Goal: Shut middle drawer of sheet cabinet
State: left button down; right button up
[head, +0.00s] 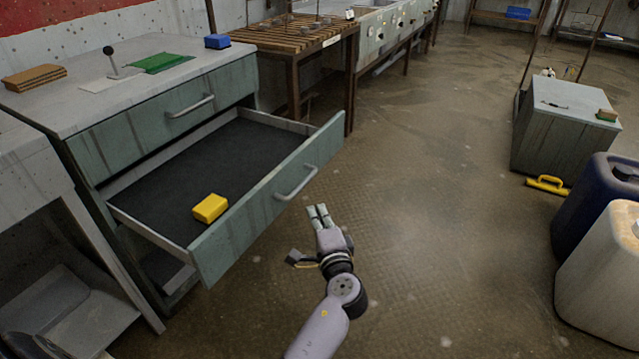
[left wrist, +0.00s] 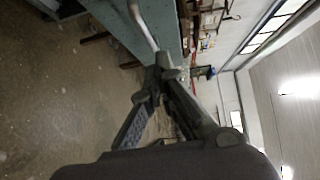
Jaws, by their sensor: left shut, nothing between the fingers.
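The sheet cabinet (head: 85,103) stands at the left in the head view. Its middle drawer (head: 258,210) is pulled far out, with a bar handle (head: 296,183) on its grey-green front. A yellow block (head: 210,208) lies inside on the dark drawer floor. My left gripper (head: 319,212) is shut and empty, just right of the handle and apart from it in the picture. In the left wrist view its fingertips (left wrist: 165,68) meet, close to the handle bar (left wrist: 143,25). The drawer above, with its own handle (head: 190,106), is shut. My right gripper is not in view.
A green cloth (head: 160,62), a brown stack (head: 34,77) and a blue block (head: 217,41) lie on the cabinet top. A slatted bench (head: 285,38) stands behind. At the right are a low cabinet (head: 560,145) and jugs (head: 605,265). The middle floor is clear.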

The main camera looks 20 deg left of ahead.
aim_at(297, 191)
pick_arm(q)
jog(key=shift+y, duration=0.4)
jog(key=x, duration=0.4)
jog(key=s+a+r+x, duration=0.1)
jog(key=x, duration=0.7)
jog(key=shift+a+r+b, duration=0.35)
jog(key=shift+a+r, duration=0.05)
jog(key=shift+a, duration=0.45)
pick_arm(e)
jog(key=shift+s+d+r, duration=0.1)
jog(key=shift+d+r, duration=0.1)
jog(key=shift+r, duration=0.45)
pick_arm(q)
jog(key=shift+a, duration=0.1)
